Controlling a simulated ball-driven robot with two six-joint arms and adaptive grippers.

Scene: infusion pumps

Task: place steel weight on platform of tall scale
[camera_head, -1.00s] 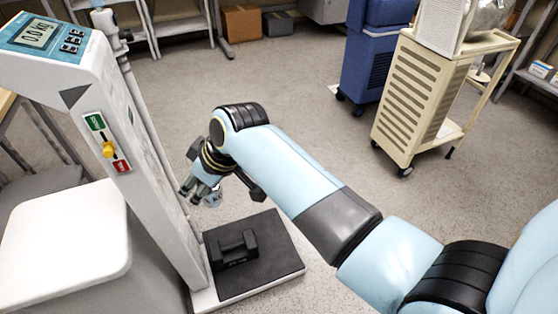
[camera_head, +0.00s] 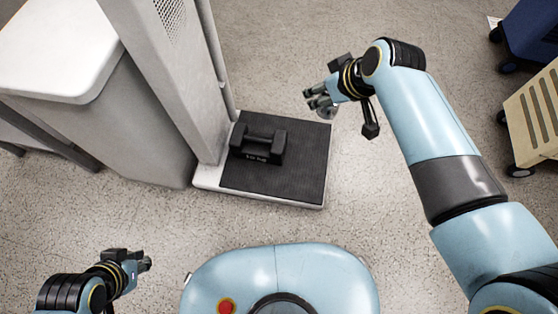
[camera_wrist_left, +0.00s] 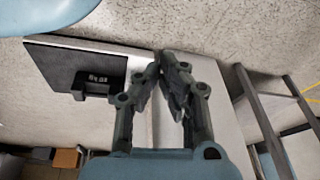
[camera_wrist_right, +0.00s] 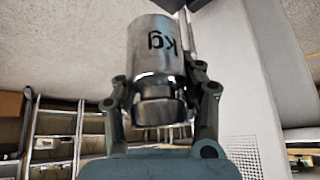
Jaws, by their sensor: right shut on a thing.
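The steel weight (camera_wrist_right: 155,50), a shiny cylinder marked "kg", is held in my right gripper, whose fingers close around its narrower neck. In the head view, my right gripper (camera_head: 318,98) is above the floor just right of the tall scale's platform (camera_head: 305,155), near its back right corner; the weight (camera_head: 326,110) is small there. The platform is a black mat with a pale rim beside the scale's column (camera_head: 170,75).
A white-topped cabinet (camera_head: 60,50) stands left of the column. A blue cart (camera_head: 530,35) and a beige cart (camera_head: 535,115) are at the right edge. The right part of the platform is clear, as is the floor in front.

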